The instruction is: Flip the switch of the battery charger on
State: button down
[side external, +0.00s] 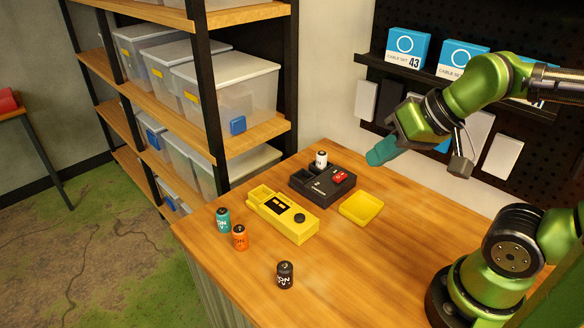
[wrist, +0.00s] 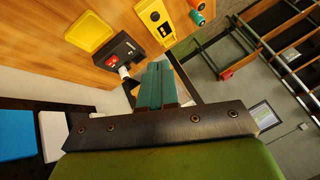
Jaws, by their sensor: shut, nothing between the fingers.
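The black box (side external: 310,188), which looks like the battery charger, sits on the wooden table with a red switch (side external: 340,177) on its top. A white battery (side external: 321,160) stands upright at its back end. The wrist view also shows the black box (wrist: 127,45), its red switch (wrist: 113,61) and the white battery (wrist: 123,71). I cannot tell which way the switch is set. My gripper (side external: 376,156) has teal fingers that are shut and empty. It is above and to the right of the black box, apart from it. The closed fingers (wrist: 157,85) also show in the wrist view.
A yellow device (side external: 283,215) with a black knob stands beside the black box, and a yellow tray (side external: 361,208) lies right of it. Teal (side external: 223,219), orange (side external: 239,237) and black (side external: 285,274) batteries stand on the table. A shelf with bins (side external: 225,85) is behind left.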

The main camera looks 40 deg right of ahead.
jog(key=shift+f, duration=0.1)
jog(key=m+g+h, duration=0.2)
jog(key=m+g, duration=0.5)
jog(key=m, duration=0.7)
send_over(344, 173)
notch_tip(344, 173, down, 5)
jog(key=shift+a, duration=0.15)
notch_tip(344, 173, down, 14)
jog(key=shift+r, duration=0.1)
